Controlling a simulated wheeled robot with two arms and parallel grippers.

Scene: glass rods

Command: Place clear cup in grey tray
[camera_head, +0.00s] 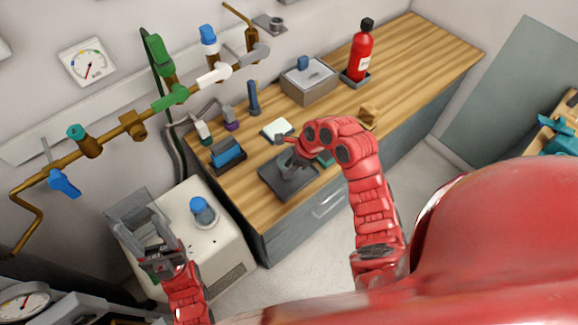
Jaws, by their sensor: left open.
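A dark grey tray (271,179) lies on the wooden counter near its front left edge. My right gripper (289,158) reaches over this tray from the right; its fingers are small and dark, and I cannot tell whether they are open or shut or hold anything. My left gripper (147,232) is open at the lower left, beside the white cabinet. I cannot make out a clear cup for certain. A small container with a blue top (203,209) stands on the white cabinet and may be glass.
The wooden counter (420,60) is clear at its far right. Pipes with valves (133,124) run along the wall.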

